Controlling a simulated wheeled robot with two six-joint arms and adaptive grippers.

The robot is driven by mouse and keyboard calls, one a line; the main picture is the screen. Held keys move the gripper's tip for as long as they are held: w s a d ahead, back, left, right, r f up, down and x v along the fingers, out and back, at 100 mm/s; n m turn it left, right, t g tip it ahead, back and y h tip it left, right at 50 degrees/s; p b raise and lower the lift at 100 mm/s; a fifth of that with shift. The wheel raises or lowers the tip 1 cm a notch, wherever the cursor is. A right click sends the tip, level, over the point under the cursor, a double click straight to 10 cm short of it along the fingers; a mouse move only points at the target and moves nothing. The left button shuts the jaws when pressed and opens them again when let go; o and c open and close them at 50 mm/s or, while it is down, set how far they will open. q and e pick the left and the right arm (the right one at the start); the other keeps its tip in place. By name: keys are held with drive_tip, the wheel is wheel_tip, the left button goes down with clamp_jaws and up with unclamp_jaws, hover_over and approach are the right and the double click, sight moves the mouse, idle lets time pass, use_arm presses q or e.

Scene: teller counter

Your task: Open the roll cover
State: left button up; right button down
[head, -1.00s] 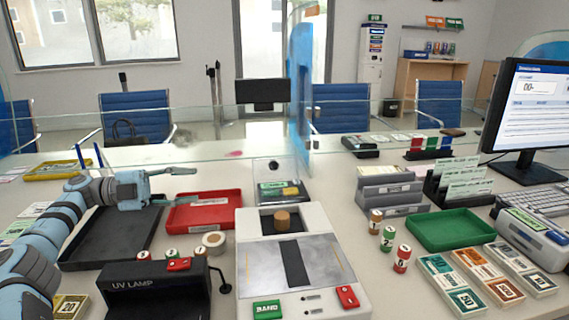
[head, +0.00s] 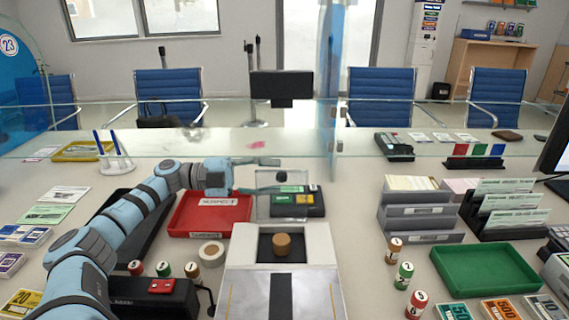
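The white banding machine (head: 236,262) stands in the middle of the head view. Its square recess is open on top, and a tan roll core (head: 282,244) shows inside it. A clear panel, which looks like the roll cover (head: 263,208), stands raised at the machine's rear edge with a dark round knob (head: 279,177) near its top. My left gripper (head: 262,182) is open and empty, its fingers pointing right at the panel's left side near the knob. I cannot tell whether they touch it. My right gripper is not in view.
A red tray (head: 190,226) lies below my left gripper, with a black tray (head: 122,200) beside it. A dark device (head: 310,203) sits behind the clear panel. Coin rolls (head: 404,275), grey racks (head: 417,222) and a green tray (head: 485,272) stand to the right. A glass partition crosses behind.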

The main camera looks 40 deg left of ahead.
sight(282, 177)
use_arm(q)
drive_tip(key=shift+p+x, duration=0.3)
drive_tip(key=shift+x, duration=1.25)
drive_tip(key=shift+s+d, duration=0.1)
drive_tip(key=shift+s, duration=0.05)
clamp_jaws()
